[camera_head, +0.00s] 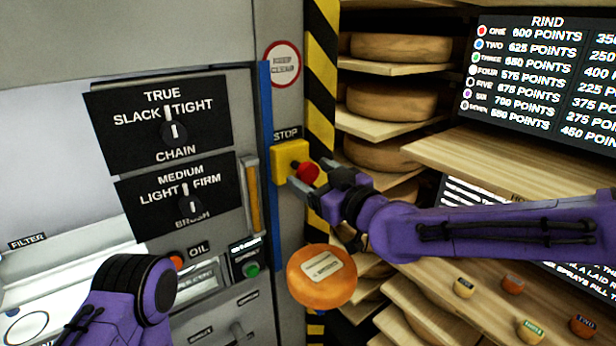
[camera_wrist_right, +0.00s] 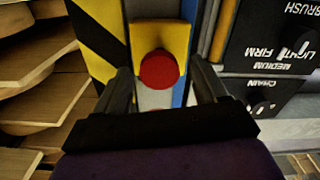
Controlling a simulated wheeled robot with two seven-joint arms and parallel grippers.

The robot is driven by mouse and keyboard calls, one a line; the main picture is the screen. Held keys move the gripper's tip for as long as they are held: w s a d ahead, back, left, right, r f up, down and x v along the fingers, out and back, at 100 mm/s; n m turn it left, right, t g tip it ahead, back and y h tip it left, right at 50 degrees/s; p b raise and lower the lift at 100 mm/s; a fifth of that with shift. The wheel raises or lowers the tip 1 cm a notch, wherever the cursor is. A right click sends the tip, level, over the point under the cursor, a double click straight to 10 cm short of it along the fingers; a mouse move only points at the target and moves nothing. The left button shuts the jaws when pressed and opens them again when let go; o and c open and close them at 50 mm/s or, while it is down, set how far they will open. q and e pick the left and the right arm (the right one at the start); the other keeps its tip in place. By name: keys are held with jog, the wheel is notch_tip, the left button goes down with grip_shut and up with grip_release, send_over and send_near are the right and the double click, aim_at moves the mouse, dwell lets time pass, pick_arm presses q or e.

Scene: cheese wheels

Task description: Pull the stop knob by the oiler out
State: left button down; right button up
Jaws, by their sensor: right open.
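The stop knob (camera_head: 307,173) is a red round knob on a yellow box (camera_head: 284,155) under the label STOP, on a grey post beside the yellow-black striped edge. My right gripper (camera_head: 308,184) reaches in from the right with its fingers at the knob. In the right wrist view the red knob (camera_wrist_right: 159,70) shows between the two open fingers (camera_wrist_right: 165,88), with gaps on both sides. The oiler panel (camera_head: 200,278), marked OIL, is lower left of the knob. My left arm (camera_head: 125,295) shows at the bottom left; its gripper fingers are out of view.
An orange cheese wheel (camera_head: 322,277) with a label is below my right gripper. Shelves with cheese wheels (camera_head: 400,47) stand behind, at the right. A black panel with dials (camera_head: 158,122) is at the left. A blue strip (camera_head: 266,110) runs down beside the yellow box.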

jog(key=b+v, duration=0.2)
jog(key=v, duration=0.6)
jog(key=shift+s+d, duration=0.25)
jog(key=shift+s, duration=0.1)
